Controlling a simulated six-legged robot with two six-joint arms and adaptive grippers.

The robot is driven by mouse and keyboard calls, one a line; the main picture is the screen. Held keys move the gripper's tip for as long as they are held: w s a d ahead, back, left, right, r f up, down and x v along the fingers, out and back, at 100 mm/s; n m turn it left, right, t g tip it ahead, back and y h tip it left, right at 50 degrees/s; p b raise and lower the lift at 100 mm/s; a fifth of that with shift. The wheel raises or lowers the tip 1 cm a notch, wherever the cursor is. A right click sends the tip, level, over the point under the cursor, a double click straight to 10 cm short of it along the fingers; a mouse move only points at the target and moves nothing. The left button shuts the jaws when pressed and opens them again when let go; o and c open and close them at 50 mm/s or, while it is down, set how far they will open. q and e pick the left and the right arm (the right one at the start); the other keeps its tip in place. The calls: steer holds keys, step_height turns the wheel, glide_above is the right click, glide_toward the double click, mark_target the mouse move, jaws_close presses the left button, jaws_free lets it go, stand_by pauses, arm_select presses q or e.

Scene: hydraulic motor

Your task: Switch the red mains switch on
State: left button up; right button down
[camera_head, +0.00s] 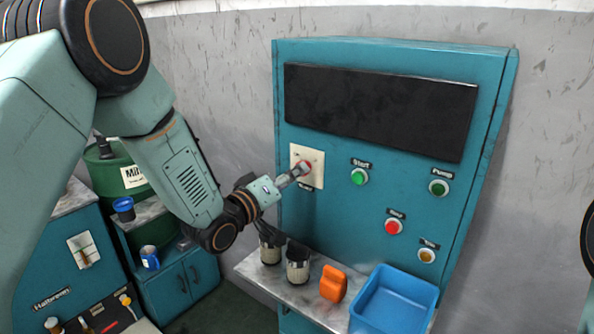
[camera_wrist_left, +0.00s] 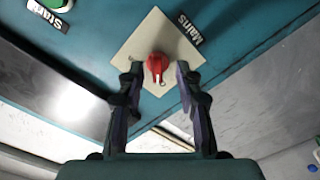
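The plate is labelled "Mains". In the head view the switch (camera_head: 307,166) sits at the left of the teal panel, partly hidden by my left gripper (camera_head: 298,172). In the left wrist view the two fingers of my left gripper (camera_wrist_left: 159,78) stand one on each side of the knob. Gaps show between the fingers and the knob, so the gripper is open around it. My right gripper is not in view.
Green Start (camera_head: 359,177) and Pump (camera_head: 438,188) buttons, a red button (camera_head: 393,227) and a yellow one (camera_head: 427,256) sit to the right on the panel. Below, a shelf holds two cups (camera_head: 298,266), an orange object (camera_head: 333,284) and a blue bin (camera_head: 393,304).

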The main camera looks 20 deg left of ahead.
arm_select(q)
steer(key=shift+w+d+r, duration=0.35)
steer(key=shift+w+d, duration=0.2)
steer(key=shift+w+a+f, duration=0.3)
steer(key=shift+w, duration=0.05)
steer(key=shift+c, duration=2)
steer(key=shift+s+d+r, duration=0.2)
steer(key=shift+s+r, duration=0.05)
steer(key=shift+c, duration=1.4)
steer(key=shift+w+a, duration=0.15)
jaws_close()
